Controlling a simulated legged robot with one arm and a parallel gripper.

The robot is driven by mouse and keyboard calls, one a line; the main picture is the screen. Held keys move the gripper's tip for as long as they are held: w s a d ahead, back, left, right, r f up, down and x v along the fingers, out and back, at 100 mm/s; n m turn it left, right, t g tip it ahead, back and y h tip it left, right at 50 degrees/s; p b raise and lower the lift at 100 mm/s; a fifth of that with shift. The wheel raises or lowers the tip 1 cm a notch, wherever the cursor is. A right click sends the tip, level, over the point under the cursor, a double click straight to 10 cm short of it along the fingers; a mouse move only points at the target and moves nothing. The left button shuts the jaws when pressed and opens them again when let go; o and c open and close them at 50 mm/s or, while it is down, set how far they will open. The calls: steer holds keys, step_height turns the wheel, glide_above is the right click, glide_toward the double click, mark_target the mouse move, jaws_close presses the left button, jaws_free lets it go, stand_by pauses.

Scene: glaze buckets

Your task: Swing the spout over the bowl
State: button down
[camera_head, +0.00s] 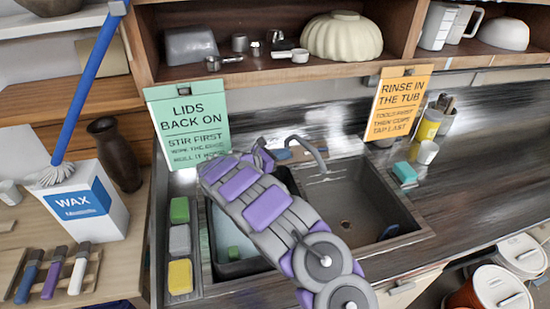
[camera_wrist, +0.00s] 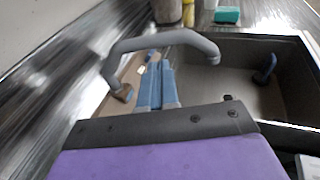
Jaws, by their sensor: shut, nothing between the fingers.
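The grey spout (camera_head: 311,150) arches up from behind the sink, and its tip hangs by the back left corner of the right basin (camera_head: 350,205). In the wrist view the spout (camera_wrist: 165,40) bends across the top, its tip in front of the basin (camera_wrist: 285,60). My gripper (camera_head: 284,154) is close to the spout's base, to its left in the head view. In the wrist view its blue fingers (camera_wrist: 158,85) are together and empty, below the spout's arch. I cannot tell whether they touch it.
The left basin (camera_head: 232,240) is partly hidden by my arm. A green sign (camera_head: 188,125) and an orange sign (camera_head: 398,100) hang from the shelf above. A teal sponge (camera_head: 404,173) and a yellow cup (camera_head: 428,125) stand right of the sink. A sponge rack (camera_head: 180,245) lies left.

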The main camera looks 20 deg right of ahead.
mark_target(307, 147)
steer(key=x, duration=0.5)
steer(key=b+x, duration=0.1)
steer(key=x, duration=0.2)
steer(key=shift+s+d, duration=0.35)
steer(key=shift+a+r, duration=0.15)
steer(key=shift+a, duration=0.6)
steer(key=shift+w+d+n+t+y+b, duration=0.1)
steer(key=shift+d+n+t+y+b, duration=0.35)
steer(key=shift+d, duration=0.9)
steer(key=shift+d+n+t+b, duration=0.45)
steer(key=shift+d+t+b, duration=0.15)
steer(key=shift+t+b, duration=0.2)
steer(key=shift+w+d+n+t+y+b, duration=0.1)
steer(key=shift+w+n+t+y+b, duration=0.1)
steer(key=shift+n+t+y+b, duration=0.2)
steer(key=shift+a, duration=0.2)
